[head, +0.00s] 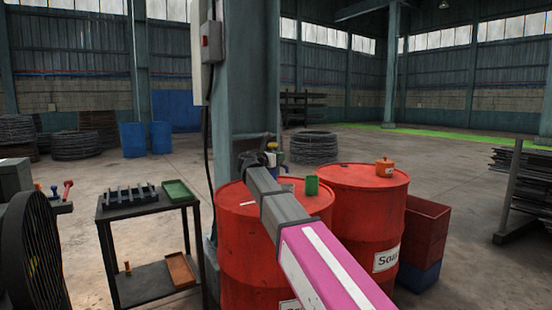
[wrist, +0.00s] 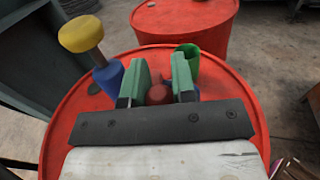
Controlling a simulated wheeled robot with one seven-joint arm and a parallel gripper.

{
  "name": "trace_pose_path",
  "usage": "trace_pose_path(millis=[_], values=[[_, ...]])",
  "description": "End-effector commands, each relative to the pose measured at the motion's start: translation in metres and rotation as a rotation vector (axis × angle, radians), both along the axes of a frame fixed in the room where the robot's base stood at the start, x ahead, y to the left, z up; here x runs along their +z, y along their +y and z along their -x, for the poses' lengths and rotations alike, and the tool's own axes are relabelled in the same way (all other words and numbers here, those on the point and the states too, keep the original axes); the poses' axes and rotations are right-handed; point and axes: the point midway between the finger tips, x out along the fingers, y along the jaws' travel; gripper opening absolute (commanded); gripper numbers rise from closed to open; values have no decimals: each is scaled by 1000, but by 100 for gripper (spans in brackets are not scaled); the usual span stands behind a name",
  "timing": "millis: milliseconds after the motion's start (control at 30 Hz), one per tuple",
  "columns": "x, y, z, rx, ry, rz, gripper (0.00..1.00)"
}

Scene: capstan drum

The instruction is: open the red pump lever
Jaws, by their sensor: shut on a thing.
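A round dark-red knob, which looks like the red pump lever's end (wrist: 159,95), sits between the green fingers of my gripper (wrist: 161,70) in the wrist view. The fingers are shut on it, over the top of a red drum (wrist: 75,120). How the lever joins the pump is hidden by the fingers and gripper body. A yellow knob (wrist: 81,33) on a post with a blue base (wrist: 108,77) stands just left of the fingers. In the head view my gripper (head: 257,160) is small and dark above the near drum (head: 243,240), and the lever cannot be made out.
A green cup (head: 312,185) stands on a drum, close beyond my right finger in the wrist view (wrist: 190,56). A second red drum (head: 375,215) bears an orange can (head: 384,167). A green column (head: 250,80) rises behind. A dark cart (head: 125,213) stands left.

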Motion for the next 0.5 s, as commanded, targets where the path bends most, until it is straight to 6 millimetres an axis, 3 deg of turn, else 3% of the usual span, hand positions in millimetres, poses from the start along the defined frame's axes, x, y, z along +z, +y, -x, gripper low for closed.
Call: trace_pose_path(millis=[500], values=[[0, -20, 4, 477, -1, -3, 1]])
